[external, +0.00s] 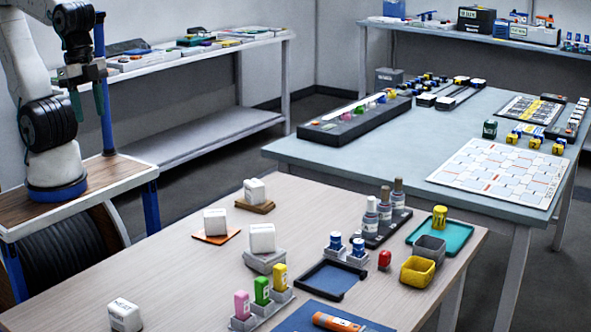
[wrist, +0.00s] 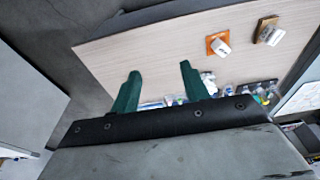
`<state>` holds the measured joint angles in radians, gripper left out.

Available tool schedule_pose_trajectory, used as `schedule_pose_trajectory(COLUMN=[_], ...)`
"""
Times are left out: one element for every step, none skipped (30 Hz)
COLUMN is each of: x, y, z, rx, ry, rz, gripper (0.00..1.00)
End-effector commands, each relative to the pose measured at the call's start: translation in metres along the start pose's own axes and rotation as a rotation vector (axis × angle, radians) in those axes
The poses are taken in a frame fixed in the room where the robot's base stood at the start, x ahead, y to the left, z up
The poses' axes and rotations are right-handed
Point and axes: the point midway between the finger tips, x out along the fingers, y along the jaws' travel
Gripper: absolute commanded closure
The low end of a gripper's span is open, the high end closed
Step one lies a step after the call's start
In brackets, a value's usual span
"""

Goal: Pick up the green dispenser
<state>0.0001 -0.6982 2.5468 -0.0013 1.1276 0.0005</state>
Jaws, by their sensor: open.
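The green dispenser (external: 262,291) stands upright in a light grey rack (external: 284,297) on the wooden table. A pink dispenser (external: 242,305) is on its left and a yellow dispenser (external: 280,276) on its right, both close beside it. My gripper (external: 88,108) is at the upper left of the external view, raised and far from the rack. In the wrist view my gripper (wrist: 160,71) has its two green fingers apart with nothing between them. I cannot make out the green dispenser in the wrist view.
White blocks stand on an orange mat (external: 229,237), a brown mat (external: 266,207) and a grey block (external: 265,262). Grey bottles (external: 371,221), a dark blue tray (external: 330,281) and a yellow bin (external: 417,274) are right of the rack. The table's left part is mostly clear.

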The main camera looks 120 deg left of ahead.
Motion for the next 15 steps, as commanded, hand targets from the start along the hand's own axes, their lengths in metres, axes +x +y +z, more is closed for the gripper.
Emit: schedule_pose_trajectory(x=[0.008, 0.013, 0.021, 0.028, 0.034, 0.044, 0.051, 0.059, 0.069, 0.077, 0.085, 0.096, 0.105, 0.114, 0.125], y=[-0.001, -0.001, -0.002, -0.002, -0.003, -0.004, -0.004, -0.005, -0.006, -0.006, -0.007, -0.007, -0.008, -0.009, -0.009], z=[-0.018, -0.030, -0.050, -0.065, -0.080, -0.100, -0.115, -0.129, -0.148, -0.161, -0.174, -0.192, -0.204, -0.216, -0.232], rx=[-0.001, -0.002, -0.003, -0.003, -0.004, -0.004, -0.004, -0.004, -0.004, -0.004, -0.004, -0.003, -0.003, -0.003, -0.002], ry=[0.020, 0.041, 0.074, 0.100, 0.128, 0.165, 0.193, 0.221, 0.259, 0.286, 0.315, 0.354, 0.381, 0.409, 0.448], rz=[-0.001, -0.002, -0.004, -0.005, -0.006, -0.008, -0.009, -0.010, -0.011, -0.012, -0.012, -0.013, -0.014, -0.014, -0.014], gripper=[0.55, 0.55, 0.55, 0.55, 0.55, 0.55, 0.55, 0.55, 0.55, 0.55, 0.55, 0.55, 0.55, 0.55, 0.55])
